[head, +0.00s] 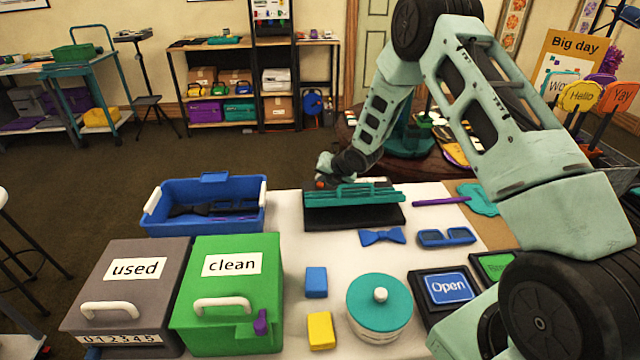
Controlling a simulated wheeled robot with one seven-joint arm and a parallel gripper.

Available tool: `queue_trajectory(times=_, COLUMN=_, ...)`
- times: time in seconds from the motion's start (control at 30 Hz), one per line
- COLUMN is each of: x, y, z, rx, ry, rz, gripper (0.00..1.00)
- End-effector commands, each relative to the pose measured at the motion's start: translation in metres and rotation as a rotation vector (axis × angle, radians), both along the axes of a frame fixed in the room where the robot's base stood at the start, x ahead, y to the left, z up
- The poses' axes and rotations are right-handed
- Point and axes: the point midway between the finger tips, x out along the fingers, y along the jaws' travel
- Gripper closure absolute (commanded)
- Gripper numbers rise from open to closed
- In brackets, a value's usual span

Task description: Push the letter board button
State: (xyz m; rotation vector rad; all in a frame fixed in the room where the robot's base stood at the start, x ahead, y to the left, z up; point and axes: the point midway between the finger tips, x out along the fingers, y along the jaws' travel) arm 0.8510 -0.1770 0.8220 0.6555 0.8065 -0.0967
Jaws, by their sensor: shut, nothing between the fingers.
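My gripper (335,168) is at the far end of my arm, over the back left part of the white table. It looks small and dark and is shut with nothing held. Its fingertips are hard to make out. Below and beside it is a teal piece with a raised handle (365,190), on a black slab (352,217). A small orange-red spot (320,183) shows by the gripper; I cannot tell whether it is a button or whether the gripper touches it. A black-framed blue panel reading "Open" (448,288) lies at the front right. I cannot tell which piece is the letter board.
A blue bin (165,218), grey "used" box (90,262) and green "clean" box (270,255) stand left.

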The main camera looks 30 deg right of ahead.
Motion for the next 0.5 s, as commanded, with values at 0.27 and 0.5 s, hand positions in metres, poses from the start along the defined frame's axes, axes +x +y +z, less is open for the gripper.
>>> queue_trajectory(times=0.27, x=0.0000, y=0.0000, z=0.0000, rx=0.000, ry=0.000, rz=0.000, gripper=1.00)
queue_trajectory(times=0.5, x=-0.0001, y=0.0002, z=-0.0048, rx=-0.001, ry=0.000, rz=0.001, gripper=1.00)
